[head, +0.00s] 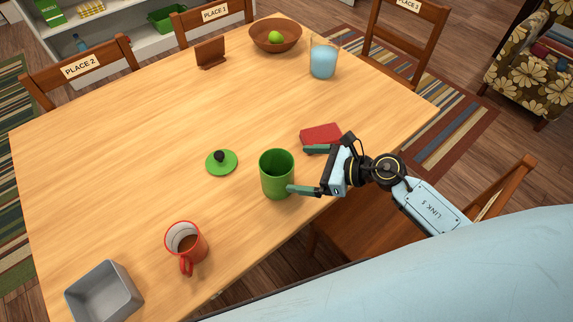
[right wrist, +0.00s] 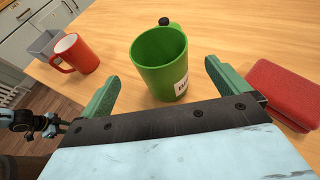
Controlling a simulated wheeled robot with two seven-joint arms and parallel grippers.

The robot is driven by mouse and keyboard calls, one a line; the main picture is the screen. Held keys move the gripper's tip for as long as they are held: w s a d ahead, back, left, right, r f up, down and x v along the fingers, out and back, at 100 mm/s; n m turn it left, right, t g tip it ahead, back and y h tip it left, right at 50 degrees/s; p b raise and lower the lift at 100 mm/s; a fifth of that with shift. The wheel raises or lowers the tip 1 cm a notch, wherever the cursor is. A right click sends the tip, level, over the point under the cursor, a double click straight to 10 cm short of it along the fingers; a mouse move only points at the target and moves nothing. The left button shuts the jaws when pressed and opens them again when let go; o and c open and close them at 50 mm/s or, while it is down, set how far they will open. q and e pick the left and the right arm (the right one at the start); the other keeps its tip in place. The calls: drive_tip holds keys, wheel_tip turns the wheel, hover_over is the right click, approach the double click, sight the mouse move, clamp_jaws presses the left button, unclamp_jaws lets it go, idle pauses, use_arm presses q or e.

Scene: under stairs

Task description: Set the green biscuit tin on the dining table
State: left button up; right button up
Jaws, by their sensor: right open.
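The green biscuit tin (head: 277,176) stands upright and lidless on the dining table (head: 130,150), near its front edge. In the right wrist view the tin (right wrist: 160,62) shows a white label, partly cut off from sight. A green lid (head: 221,162) with a black knob lies on the table, left of and behind the tin. My right gripper (head: 297,169) is open and comes in from the right. Its fingertips (right wrist: 162,77) are spread on either side of the tin's near side, with nothing held.
A red mug (head: 186,246) with dark contents and a grey bin (head: 104,292) stand at the front left. A red box (head: 321,134) lies close to my right gripper. A blue glass (head: 323,58), a wooden bowl (head: 275,36) and a brown stand (head: 211,53) are farther back. The table's left middle is clear.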

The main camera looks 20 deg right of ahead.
drive_tip(key=v, duration=0.3)
drive_tip(key=shift+s+d+r, duration=0.1)
drive_tip(key=shift+s+d, duration=0.05)
